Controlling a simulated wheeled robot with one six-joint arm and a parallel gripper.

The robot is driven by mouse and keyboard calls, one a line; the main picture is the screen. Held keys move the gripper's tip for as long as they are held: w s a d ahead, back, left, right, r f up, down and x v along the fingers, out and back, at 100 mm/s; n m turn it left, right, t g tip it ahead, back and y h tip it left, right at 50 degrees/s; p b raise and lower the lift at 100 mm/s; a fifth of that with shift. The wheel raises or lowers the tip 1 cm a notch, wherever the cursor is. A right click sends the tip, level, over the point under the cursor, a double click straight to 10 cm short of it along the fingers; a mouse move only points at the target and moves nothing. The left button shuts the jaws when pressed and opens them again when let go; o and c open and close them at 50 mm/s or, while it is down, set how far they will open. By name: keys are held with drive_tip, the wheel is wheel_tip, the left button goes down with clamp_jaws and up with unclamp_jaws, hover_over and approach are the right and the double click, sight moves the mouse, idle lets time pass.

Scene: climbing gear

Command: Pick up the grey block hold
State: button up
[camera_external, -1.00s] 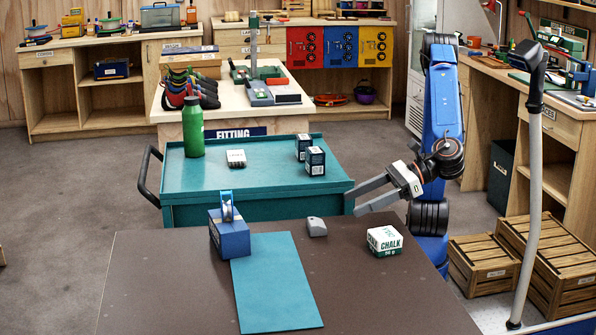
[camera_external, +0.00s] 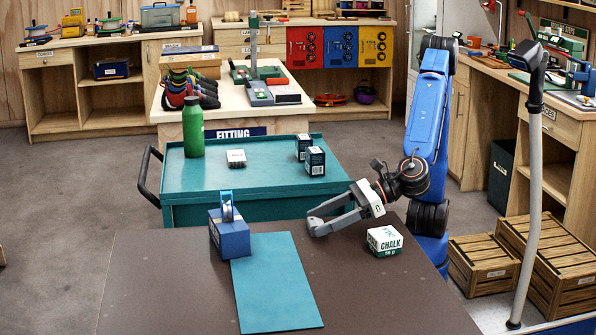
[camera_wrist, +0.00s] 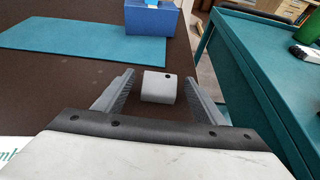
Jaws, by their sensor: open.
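The grey block hold (camera_wrist: 158,87) lies on the dark brown table. In the wrist view it sits between the two fingers of my gripper (camera_wrist: 158,88), with a gap on each side. The gap on its right looks narrower. It shows a dark hole near its top. I cannot tell how far the fingertips are above the table.
A white and green chalk box (camera_external: 384,241) stands close to my gripper's right. A blue box (camera_external: 230,238) stands left, beside a teal mat (camera_external: 275,290). A teal cart (camera_external: 215,170) with a green bottle (camera_external: 193,130) and small boxes is just behind.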

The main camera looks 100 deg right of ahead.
drive_tip(key=shift+w+f, duration=0.25)
drive_tip(key=shift+w, duration=0.45)
drive_tip(key=c, duration=1.1)
drive_tip(key=shift+r, duration=0.1)
